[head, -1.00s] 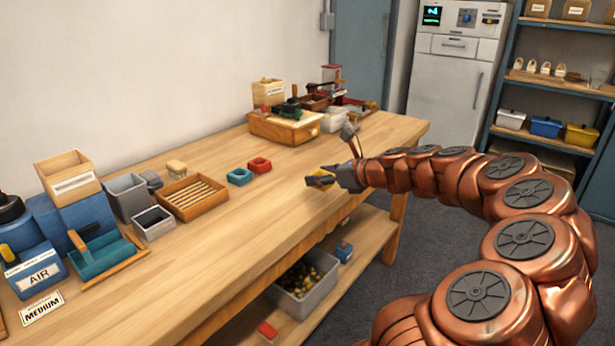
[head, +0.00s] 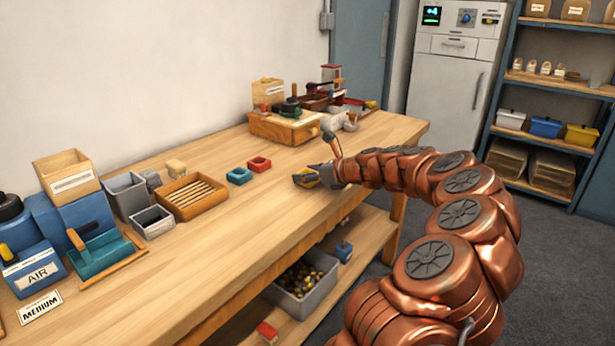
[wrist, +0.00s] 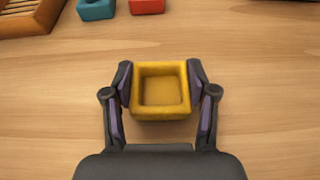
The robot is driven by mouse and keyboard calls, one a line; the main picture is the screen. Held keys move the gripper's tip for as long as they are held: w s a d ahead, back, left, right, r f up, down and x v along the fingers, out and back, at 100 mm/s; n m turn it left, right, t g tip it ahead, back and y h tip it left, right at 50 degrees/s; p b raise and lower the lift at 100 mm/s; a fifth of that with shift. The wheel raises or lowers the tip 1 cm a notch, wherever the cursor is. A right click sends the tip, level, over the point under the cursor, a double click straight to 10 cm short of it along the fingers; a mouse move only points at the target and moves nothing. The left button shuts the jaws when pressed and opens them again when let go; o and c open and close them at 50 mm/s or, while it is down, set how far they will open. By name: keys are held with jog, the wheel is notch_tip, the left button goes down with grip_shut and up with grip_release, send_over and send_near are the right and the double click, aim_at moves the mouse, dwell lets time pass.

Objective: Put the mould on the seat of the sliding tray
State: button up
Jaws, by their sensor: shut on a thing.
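My gripper (wrist: 160,90) is shut on a yellow square mould (wrist: 160,92) with a hollow middle, one finger on each side of it. In the head view the mould (head: 307,178) shows small and dark at the tip of my gripper (head: 313,177), over the right part of the bench. A teal tray (head: 100,255) with a wooden handle and rails stands at the bench's left front. I cannot tell for sure whether it is the sliding tray, and no seat shows clearly. The gap between mould and bench is hard to judge.
A teal mould (head: 239,176) and a red mould (head: 259,164) sit left of my gripper. A slatted wooden tray (head: 192,197) and grey bins (head: 152,222) stand further left. A wooden box (head: 284,128) with tools is behind. The bench's front middle is clear.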

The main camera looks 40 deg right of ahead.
jog(key=shift+f, duration=0.25)
jog(key=shift+f, duration=0.1)
jog(key=o, duration=1.2)
